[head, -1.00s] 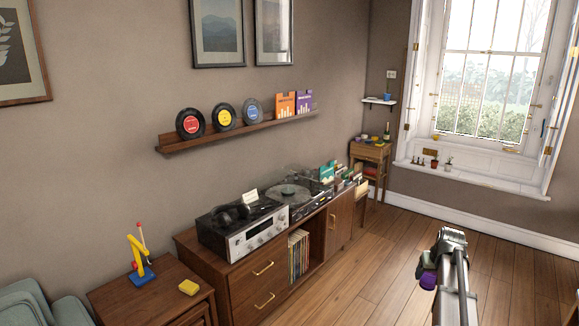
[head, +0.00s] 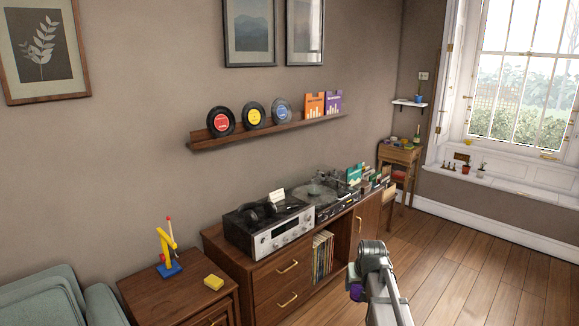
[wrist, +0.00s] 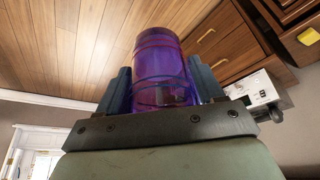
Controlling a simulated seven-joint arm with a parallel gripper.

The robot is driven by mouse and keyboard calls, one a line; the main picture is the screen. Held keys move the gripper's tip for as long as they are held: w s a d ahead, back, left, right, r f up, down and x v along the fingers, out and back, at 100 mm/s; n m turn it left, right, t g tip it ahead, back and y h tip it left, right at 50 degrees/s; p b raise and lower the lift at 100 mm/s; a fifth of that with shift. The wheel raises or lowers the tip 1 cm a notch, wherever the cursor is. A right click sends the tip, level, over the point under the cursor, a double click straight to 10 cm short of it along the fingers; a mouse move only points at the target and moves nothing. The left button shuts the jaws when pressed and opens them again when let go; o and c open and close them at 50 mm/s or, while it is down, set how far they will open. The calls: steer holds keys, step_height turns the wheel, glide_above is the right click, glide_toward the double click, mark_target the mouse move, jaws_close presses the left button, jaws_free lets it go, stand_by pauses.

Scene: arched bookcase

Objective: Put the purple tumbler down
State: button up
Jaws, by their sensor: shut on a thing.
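The purple tumbler (wrist: 160,68) is see-through and sits between the two fingers of my gripper (wrist: 163,90) in the wrist view. The fingers are shut on its sides. In the head view a small part of the tumbler (head: 355,291) shows at the left of my gripper (head: 358,280), low at the lower right of the picture. The rest of it is hidden behind my arm. My gripper is in front of the wooden sideboard and above the wood floor. Whether the tumbler is upright is hard to tell.
The sideboard (head: 262,283) carries a silver receiver (head: 268,232) with headphones, a turntable (head: 318,195) and records.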

steer(key=s+a+r, duration=0.3)
steer(key=s+a, duration=0.2)
steer(key=s, duration=0.3)
steer(key=shift+a, duration=0.15)
steer(key=shift+r, duration=0.1)
